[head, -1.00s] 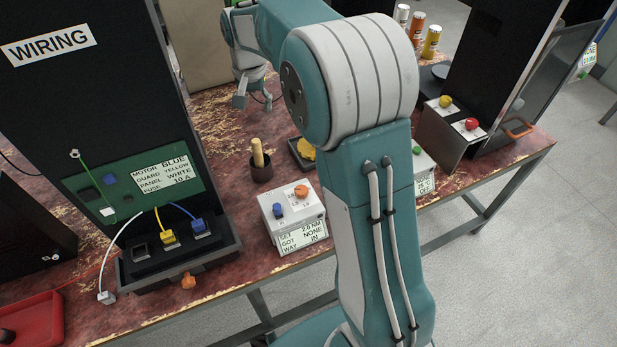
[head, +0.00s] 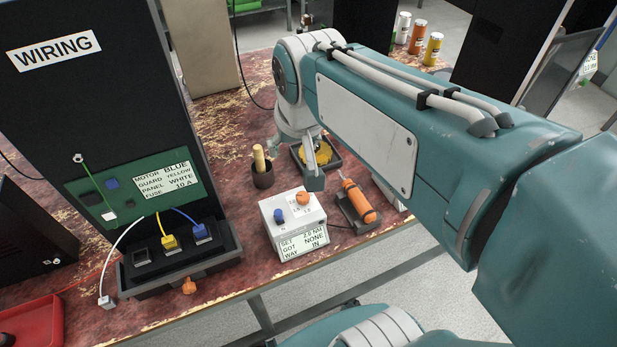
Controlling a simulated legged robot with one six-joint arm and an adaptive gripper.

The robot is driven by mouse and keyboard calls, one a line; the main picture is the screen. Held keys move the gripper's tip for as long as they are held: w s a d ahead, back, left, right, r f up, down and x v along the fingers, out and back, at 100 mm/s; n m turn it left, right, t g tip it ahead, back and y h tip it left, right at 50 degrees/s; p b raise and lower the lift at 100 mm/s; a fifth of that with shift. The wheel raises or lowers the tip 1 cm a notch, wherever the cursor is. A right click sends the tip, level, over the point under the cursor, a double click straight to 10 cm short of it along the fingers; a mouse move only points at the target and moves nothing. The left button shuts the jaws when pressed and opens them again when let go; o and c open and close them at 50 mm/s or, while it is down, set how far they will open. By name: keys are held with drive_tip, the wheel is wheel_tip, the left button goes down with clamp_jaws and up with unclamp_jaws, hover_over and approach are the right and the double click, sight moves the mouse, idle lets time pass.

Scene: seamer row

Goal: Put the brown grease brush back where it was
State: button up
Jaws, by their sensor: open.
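A tan wooden handle (head: 259,157), which looks like the brush's, stands upright in a small dark brown cup (head: 263,179) on the worn red bench. Its lower end is hidden inside the cup. My gripper (head: 299,162) is open and shows no object between its fingers. It hangs just right of the cup, in front of a dark square tray of yellow grease (head: 330,155), which it partly covers. One finger reaches down close behind the white setting box.
The white box (head: 294,228) with blue and orange knobs stands in front of the cup. An orange-handled tool (head: 358,200) lies in a dark cradle to its right. The tall black wiring panel (head: 88,90) rises at left. Several cans (head: 417,37) stand at the back.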

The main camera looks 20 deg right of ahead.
drive_tip(key=s+f+n+t, duration=0.1)
drive_tip(key=s+f, duration=0.1)
drive_tip(key=s, duration=0.7)
drive_tip(key=shift+f+n, duration=0.3)
drive_tip(key=shift+f, duration=0.1)
drive_tip(key=shift+w, duration=0.1)
idle(0.5)
